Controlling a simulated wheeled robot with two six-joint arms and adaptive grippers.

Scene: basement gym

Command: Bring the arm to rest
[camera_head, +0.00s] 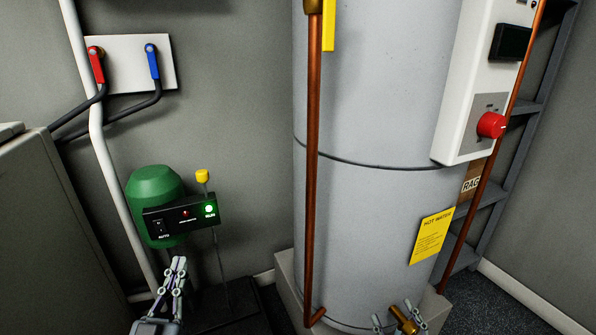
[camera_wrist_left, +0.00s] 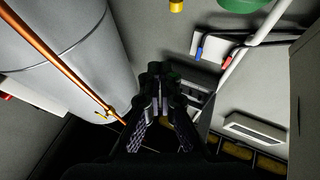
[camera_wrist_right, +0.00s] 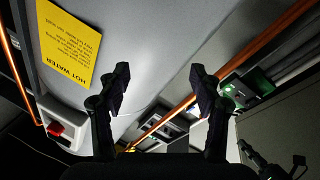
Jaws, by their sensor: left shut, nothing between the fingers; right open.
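My left gripper (camera_head: 173,283) is shut and empty in the head view, in front of and below the black control box (camera_head: 182,217) with the green light. Its closed fingers also show in the left wrist view (camera_wrist_left: 157,88). My right gripper (camera_head: 401,318) is at the bottom edge of the head view, in front of the tank's lower part, near a brass valve (camera_head: 403,320). In the right wrist view its two fingers (camera_wrist_right: 158,85) stand wide apart with nothing between them.
A grey water heater tank (camera_head: 375,120) with a copper pipe (camera_head: 312,170) stands in the middle. A white panel with a red knob (camera_head: 491,125) is at right. A green vessel (camera_head: 153,195) is at left, below red (camera_head: 96,64) and blue (camera_head: 151,60) levers. Shelving (camera_head: 535,110) stands behind.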

